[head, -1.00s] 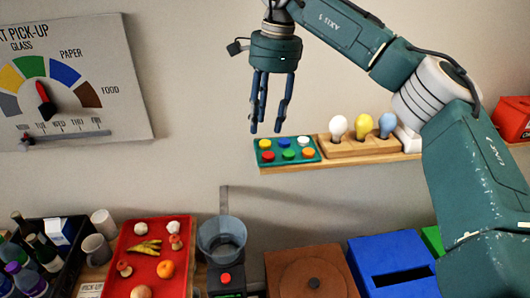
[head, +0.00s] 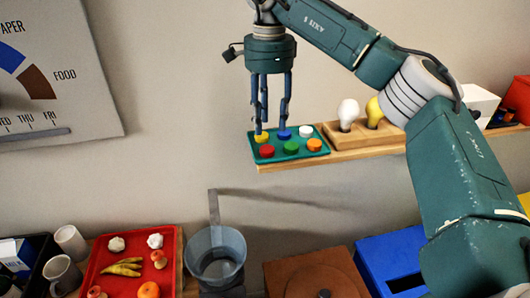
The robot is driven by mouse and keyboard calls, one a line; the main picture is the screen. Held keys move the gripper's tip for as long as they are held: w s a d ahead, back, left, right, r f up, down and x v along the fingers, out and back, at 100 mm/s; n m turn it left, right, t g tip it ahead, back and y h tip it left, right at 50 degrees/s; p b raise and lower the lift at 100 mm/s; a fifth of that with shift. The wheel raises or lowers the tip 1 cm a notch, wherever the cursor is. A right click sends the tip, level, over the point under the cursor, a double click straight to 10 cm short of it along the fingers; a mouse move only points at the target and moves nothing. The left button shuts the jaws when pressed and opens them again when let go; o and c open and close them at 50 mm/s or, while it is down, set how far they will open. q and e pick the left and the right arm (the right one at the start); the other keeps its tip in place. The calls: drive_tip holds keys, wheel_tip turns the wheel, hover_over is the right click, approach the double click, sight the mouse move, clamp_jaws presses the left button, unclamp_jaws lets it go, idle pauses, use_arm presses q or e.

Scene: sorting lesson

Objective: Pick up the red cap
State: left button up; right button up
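The red cap (head: 267,151) sits at the front left of a small green tray (head: 280,158) on a wall shelf. Beside it are a green cap (head: 291,147) and an orange cap (head: 314,144). Behind are a yellow cap (head: 262,137), a blue cap (head: 284,134) and a white cap (head: 306,131). My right gripper (head: 271,136) points down with its fingers spread and nothing between them. Its fingertips overlap the yellow and blue caps in the picture, just above the red cap. I cannot tell whether they touch. My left gripper is out of view.
A wooden holder (head: 343,140) with a white bulb (head: 348,112) and a yellow bulb (head: 375,110) stands right of the tray on the shelf (head: 340,157). Below are a clear bowl (head: 215,252), a red food tray (head: 90,275), a brown lid (head: 310,270) and a blue bin (head: 385,250).

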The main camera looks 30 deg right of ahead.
sight(269, 148)
drive_tip(key=shift+s+f, duration=0.35)
drive_tip(key=shift+f, duration=0.25)
drive_tip(key=shift+d+f, duration=0.1)
drive_tip(key=shift+f, duration=0.2)
wheel_tip(269, 148, down, 5)
drive_tip(key=shift+w+p, duration=0.1)
drive_tip(key=shift+p, duration=0.75)
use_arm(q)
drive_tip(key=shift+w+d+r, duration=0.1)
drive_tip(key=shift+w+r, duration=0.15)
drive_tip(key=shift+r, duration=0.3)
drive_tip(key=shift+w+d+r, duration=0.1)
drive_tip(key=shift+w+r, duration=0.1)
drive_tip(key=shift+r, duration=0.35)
use_arm(e)
drive_tip(key=c, duration=0.4)
